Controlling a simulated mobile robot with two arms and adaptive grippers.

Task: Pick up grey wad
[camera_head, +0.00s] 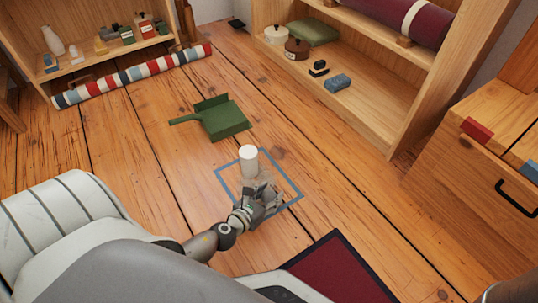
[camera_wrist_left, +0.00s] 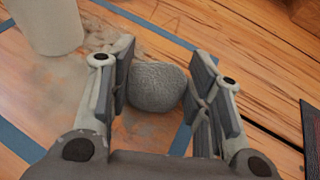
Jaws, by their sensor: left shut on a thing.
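The grey wad (camera_wrist_left: 157,87) is a rounded, rough-textured lump. In the left wrist view it sits between the two fingers of my left gripper (camera_wrist_left: 160,92), which are shut on it. In the head view my left gripper (camera_head: 264,194) is low over the floor inside a blue square outline (camera_head: 290,186), and it mostly hides the wad there. I cannot tell whether the wad touches the floor. My right gripper is not in view.
A white cylinder (camera_head: 248,161) stands just beyond my left gripper, and it also shows in the left wrist view (camera_wrist_left: 48,22). A green dustpan (camera_head: 222,118) lies farther back. A dark red mat (camera_head: 340,272) is at the front right. Shelves (camera_head: 365,108) stand behind.

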